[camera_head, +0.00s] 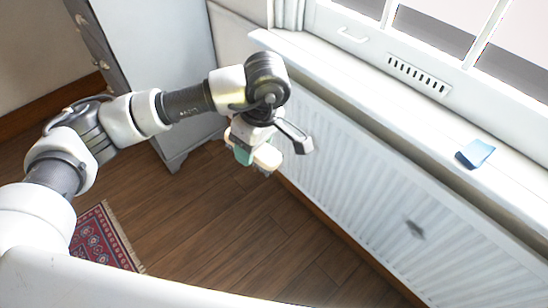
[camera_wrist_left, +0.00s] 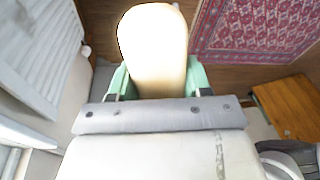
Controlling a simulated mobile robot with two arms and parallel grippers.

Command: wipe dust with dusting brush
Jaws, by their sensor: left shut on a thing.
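My left gripper (camera_head: 256,150) hangs over the wooden floor, just in front of the radiator, with its fingers pointing down. It is shut on a cream, rounded, elongated thing (camera_head: 268,158), probably the dusting brush's handle. In the left wrist view the cream thing (camera_wrist_left: 153,45) sits between the green fingers of the left gripper (camera_wrist_left: 157,82). I cannot see any bristles. A small grey patch (camera_head: 414,228), which may be dust, shows on the white radiator's front. My right gripper is not in view.
The white ribbed radiator (camera_head: 340,180) runs along the wall below the windowsill (camera_head: 400,110). A small blue item (camera_head: 475,153) lies on the sill. A grey cabinet (camera_head: 165,70) stands at the back left. A red patterned rug (camera_head: 100,240) lies at lower left. Floor between is clear.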

